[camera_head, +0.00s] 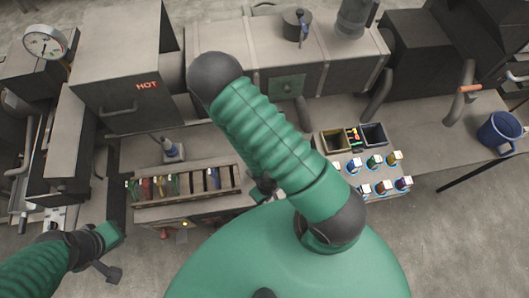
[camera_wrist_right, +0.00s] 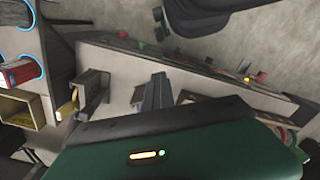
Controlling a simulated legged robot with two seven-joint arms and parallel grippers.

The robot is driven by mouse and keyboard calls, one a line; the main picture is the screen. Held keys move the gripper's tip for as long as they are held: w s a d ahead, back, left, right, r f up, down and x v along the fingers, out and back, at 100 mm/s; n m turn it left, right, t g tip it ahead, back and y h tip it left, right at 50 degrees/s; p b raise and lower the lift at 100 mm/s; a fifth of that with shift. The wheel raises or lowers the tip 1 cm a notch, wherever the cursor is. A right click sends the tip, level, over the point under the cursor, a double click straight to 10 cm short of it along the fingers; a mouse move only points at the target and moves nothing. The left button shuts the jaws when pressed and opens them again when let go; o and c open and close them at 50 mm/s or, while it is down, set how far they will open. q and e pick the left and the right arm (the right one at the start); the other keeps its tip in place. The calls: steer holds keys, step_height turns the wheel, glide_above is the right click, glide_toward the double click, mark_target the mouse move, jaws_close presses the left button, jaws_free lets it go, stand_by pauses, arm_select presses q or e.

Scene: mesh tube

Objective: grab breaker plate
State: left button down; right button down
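I cannot single out the breaker plate with certainty in either view. A wooden rack (camera_head: 190,205) with several coloured-handled tools stands left of centre on the bench in the head view. My right arm arches across the middle, and part of its dark gripper (camera_head: 262,188) shows at the rack's right end. In the right wrist view, grey finger parts (camera_wrist_right: 153,96) stick out past the dark wrist edge; their gap is unclear and nothing is clearly held. My left gripper (camera_head: 108,268) is low at the left, apart from the rack, its opening unclear.
A box marked HOT (camera_head: 125,80) stands at the back left, beside a long machine housing (camera_head: 320,55). Two small bins (camera_head: 335,141) and several small coloured boxes (camera_head: 375,162) sit right of my arm.

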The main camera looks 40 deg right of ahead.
steer(key=shift+c, duration=2.2)
jaws_free()
